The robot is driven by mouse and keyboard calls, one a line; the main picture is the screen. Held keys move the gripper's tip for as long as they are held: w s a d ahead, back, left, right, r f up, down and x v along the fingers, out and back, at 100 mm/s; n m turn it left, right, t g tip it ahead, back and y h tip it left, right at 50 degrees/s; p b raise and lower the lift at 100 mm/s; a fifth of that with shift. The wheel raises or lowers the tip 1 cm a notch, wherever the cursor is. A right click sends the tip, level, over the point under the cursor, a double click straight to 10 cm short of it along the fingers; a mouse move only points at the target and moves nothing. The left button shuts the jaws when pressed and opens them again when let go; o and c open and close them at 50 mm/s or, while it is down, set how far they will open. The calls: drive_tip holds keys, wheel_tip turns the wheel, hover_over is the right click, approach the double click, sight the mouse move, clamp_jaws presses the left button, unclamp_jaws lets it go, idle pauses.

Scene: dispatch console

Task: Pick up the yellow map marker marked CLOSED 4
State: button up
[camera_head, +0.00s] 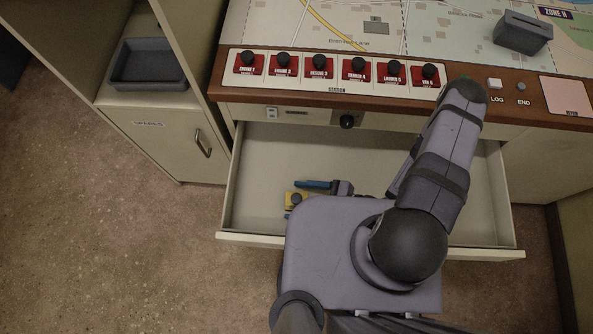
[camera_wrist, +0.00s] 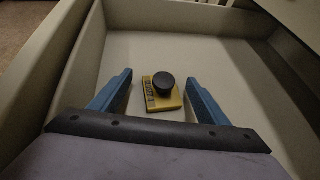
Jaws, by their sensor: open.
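A yellow map marker with a round black knob on top lies on the drawer floor; the yellow marker (camera_wrist: 161,101) is in the middle of the wrist view. Dark lettering shows on its left side, too small to read. In the head view the yellow marker (camera_head: 293,199) is partly hidden by my arm. My gripper (camera_wrist: 158,88) is open, its two blue fingers to the left and right of the marker, apart from it. One blue finger of my gripper (camera_head: 313,190) also shows in the head view beside the marker.
The open drawer (camera_head: 250,150) has walls around the gripper; the rest of its visible floor is bare. Above it, several red markers with black knobs (camera_head: 320,63) stand in a row on the console. A grey tray (camera_head: 148,64) sits on the left cabinet. A dark slotted box (camera_head: 522,33) stands on the map.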

drive_tip(key=shift+w+a+f, duration=0.1)
drive_tip(key=shift+a+f, duration=0.25)
drive_tip(key=shift+a, duration=0.2)
drive_tip(key=c, duration=1.1)
drive_tip(key=shift+r, duration=0.2)
drive_tip(key=shift+c, duration=1.3)
wheel_tip(320, 180, up, 10)
drive_tip(key=p, duration=0.9)
drive_tip(key=shift+f, duration=0.15)
